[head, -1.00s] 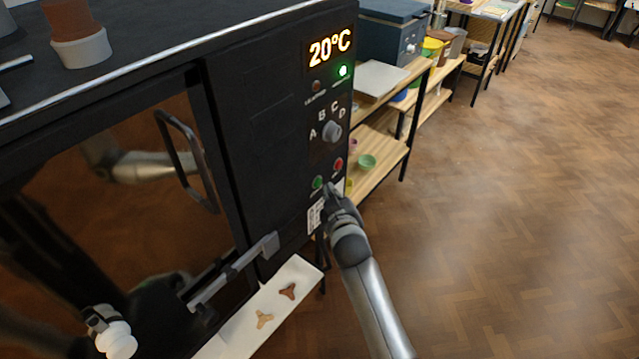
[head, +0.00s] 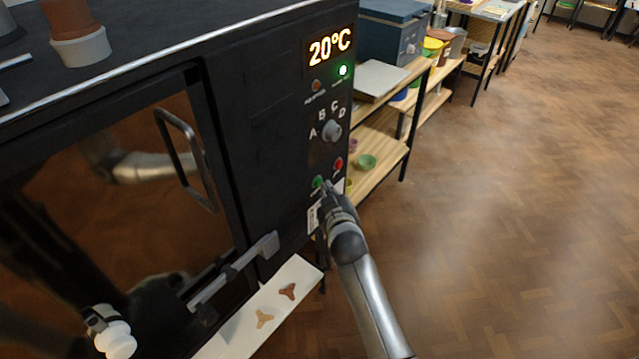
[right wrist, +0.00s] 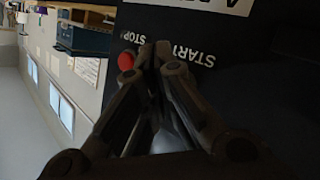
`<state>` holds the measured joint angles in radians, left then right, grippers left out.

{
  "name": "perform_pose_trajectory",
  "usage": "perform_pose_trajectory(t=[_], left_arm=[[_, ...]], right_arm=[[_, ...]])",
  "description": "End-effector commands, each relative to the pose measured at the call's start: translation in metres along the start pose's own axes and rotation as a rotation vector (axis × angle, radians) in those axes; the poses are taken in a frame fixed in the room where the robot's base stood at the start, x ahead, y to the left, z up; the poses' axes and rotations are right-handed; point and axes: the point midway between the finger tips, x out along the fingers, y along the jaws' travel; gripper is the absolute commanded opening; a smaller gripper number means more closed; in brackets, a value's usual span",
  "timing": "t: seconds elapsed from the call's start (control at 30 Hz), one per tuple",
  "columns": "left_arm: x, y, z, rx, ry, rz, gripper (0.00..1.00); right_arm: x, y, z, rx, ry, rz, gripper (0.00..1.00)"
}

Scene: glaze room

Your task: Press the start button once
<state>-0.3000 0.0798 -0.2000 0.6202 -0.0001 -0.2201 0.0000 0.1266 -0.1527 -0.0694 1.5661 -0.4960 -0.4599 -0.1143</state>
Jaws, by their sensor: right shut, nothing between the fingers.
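The green start button (head: 318,182) is low on the black kiln's front panel (head: 265,130), left of and below the red stop button (head: 338,163). My right gripper (head: 326,187) is shut and empty, its tips right at the green button. Whether they touch it I cannot tell. In the right wrist view the shut fingertips (right wrist: 162,52) lie between the START label (right wrist: 188,51) and the red stop button (right wrist: 125,61); they hide the green button.
The display (head: 330,47) reads 20°C, with a lit green lamp (head: 343,71) below it and a selector knob (head: 331,131) lower down. A white shelf (head: 295,271) with two small tripod pieces juts out below. Wooden shelving (head: 385,150) stands behind; the floor at right is clear.

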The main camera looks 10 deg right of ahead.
Motion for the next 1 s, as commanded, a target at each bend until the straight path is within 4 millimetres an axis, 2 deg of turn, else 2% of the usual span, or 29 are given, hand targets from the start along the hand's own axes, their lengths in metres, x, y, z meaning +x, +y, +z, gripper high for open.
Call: perform_pose_trajectory(t=[1.0], left_arm=[[0.0036, 0.0002, 0.0003, 0.000, 0.000, 0.000, 0.00]], right_arm=[[0.0057, -0.0046, -0.0034, 0.001, -0.001, -0.001, 0.00]])
